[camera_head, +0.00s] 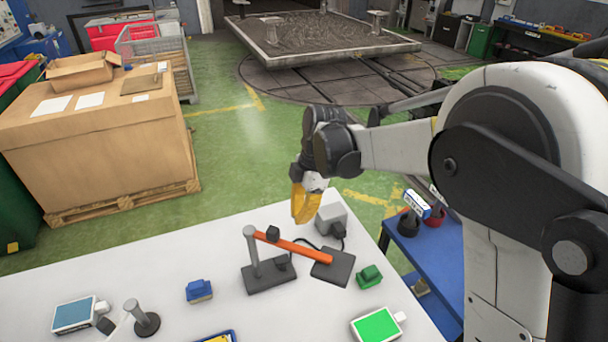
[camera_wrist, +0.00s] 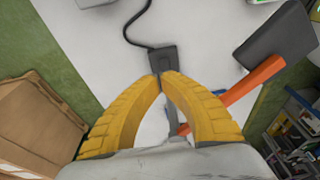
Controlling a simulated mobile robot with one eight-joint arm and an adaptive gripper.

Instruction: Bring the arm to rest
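My gripper (camera_head: 305,215) hangs over the far edge of the white table, just left of a grey box in the head view. In the wrist view my gripper's two yellow fingers (camera_wrist: 160,76) curve in and their tips come together. I see nothing held between them. A dark block with a black cable (camera_wrist: 150,60) shows just beyond the tips; I cannot tell the gap to it. My arm (camera_head: 395,146) reaches in from the right, bent at the wrist.
The white table (camera_head: 200,250) bears a grey box (camera_head: 331,217), a stand (camera_head: 268,275) with an orange bar (camera_head: 295,247), a dark pad (camera_head: 333,267), a green block (camera_head: 370,276) and a blue block (camera_head: 199,291). A large carton (camera_head: 100,140) stands left; green floor between is clear.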

